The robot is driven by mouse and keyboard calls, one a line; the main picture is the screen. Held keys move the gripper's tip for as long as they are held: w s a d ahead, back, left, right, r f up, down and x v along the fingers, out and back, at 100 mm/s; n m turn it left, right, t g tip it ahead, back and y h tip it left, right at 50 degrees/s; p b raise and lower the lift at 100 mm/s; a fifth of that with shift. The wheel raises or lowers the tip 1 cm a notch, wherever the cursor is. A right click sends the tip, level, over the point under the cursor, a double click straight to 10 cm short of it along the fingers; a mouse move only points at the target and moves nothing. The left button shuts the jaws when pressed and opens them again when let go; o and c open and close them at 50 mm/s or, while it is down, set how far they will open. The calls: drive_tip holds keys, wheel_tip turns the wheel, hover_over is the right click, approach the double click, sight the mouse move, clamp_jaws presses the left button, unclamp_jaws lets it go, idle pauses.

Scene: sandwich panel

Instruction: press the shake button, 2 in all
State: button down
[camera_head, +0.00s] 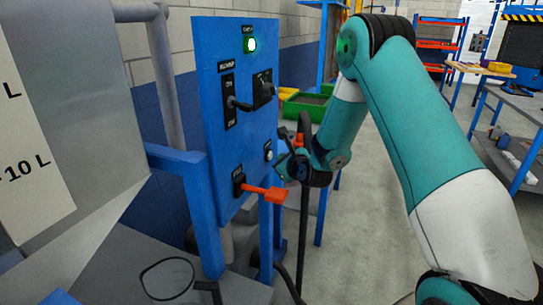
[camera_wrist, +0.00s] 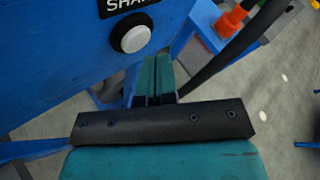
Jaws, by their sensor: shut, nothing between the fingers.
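The shake button is a round white push-button in a black ring on the blue panel (camera_head: 222,150). In the wrist view the button (camera_wrist: 131,38) is at upper left, under a black label (camera_wrist: 122,5) whose visible letters read "SHA". In the head view it is the small pale button (camera_head: 268,151) at the panel's right edge. My gripper (camera_wrist: 153,62) is shut and empty, its teal fingertips just right of and below the button in the wrist view. In the head view my gripper (camera_head: 283,169) is beside the panel's right edge. I cannot tell if the fingertips touch the panel.
The panel also bears a lit green lamp (camera_head: 250,44), a black lever switch (camera_head: 231,101), a black knob (camera_head: 263,88) and a red-handled lever (camera_head: 264,191) below the button. A grey hopper (camera_head: 95,190) stands left. Clear floor lies right, before a workbench (camera_head: 505,165).

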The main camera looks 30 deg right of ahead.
drive_tip(key=shift+w+a+p, duration=0.2)
drive_tip(key=shift+p, duration=0.1)
drive_tip(key=shift+w+a+p, duration=0.25)
drive_tip(key=shift+w+p, duration=0.05)
drive_tip(key=shift+p, duration=0.1)
idle(0.6)
idle(0.4)
drive_tip(key=shift+s+d+b, duration=0.45)
drive_tip(key=shift+s+d, duration=0.05)
drive_tip(key=shift+s, duration=0.15)
drive_tip(key=s+d+b, duration=0.1)
drive_tip(key=s+b, duration=0.1)
drive_tip(key=s+d+b, duration=0.2)
idle(0.3)
idle(0.6)
